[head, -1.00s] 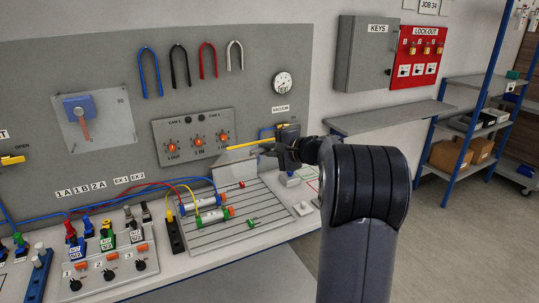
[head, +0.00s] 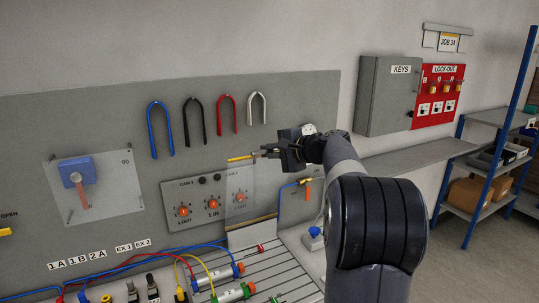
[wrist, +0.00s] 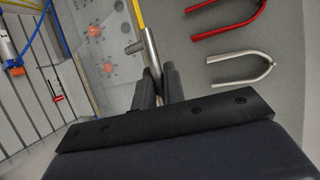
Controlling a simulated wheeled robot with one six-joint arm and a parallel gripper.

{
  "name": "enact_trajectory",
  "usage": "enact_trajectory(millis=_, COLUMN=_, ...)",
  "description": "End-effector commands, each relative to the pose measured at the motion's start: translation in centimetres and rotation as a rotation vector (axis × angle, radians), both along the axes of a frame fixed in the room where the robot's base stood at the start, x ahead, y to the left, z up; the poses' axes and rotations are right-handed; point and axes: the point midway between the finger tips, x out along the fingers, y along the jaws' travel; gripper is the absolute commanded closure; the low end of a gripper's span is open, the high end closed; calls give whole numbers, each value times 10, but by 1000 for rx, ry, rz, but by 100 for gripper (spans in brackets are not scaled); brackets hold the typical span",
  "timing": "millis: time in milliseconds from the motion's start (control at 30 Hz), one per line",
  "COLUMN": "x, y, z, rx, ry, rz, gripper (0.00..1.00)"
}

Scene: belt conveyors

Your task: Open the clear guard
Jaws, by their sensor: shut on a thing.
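The clear guard (head: 240,186) is a see-through panel with a yellow top edge (head: 241,158). It stands roughly upright in front of the right part of the grey knob panel, above the slotted bed. My gripper (head: 265,153) is at the right end of the yellow edge, shut on the guard's metal handle. In the wrist view the fingers (wrist: 156,84) close around this metal handle (wrist: 152,52), with the clear sheet (wrist: 108,58) and yellow strip (wrist: 138,14) beside it.
The grey panel (head: 176,190) has several orange knobs. Blue, black, red (head: 227,113) and white (head: 257,107) hooks hang above. Cylinders and hoses (head: 218,272) lie on the slotted bed below. A shelf (head: 420,156) and a grey key box (head: 388,95) are at right.

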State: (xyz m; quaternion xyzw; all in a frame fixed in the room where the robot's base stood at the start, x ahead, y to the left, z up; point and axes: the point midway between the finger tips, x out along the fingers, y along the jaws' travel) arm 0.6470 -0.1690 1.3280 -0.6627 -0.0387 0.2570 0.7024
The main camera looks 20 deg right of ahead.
Motion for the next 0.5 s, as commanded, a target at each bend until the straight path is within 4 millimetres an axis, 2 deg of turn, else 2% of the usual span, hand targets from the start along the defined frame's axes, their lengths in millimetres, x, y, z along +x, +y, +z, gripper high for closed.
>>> enact_trajectory(millis=467, x=0, y=1, z=1, rx=0, ry=0, rz=1, gripper=100)
enact_trajectory(millis=500, x=0, y=1, z=1, rx=0, ry=0, rz=1, gripper=87)
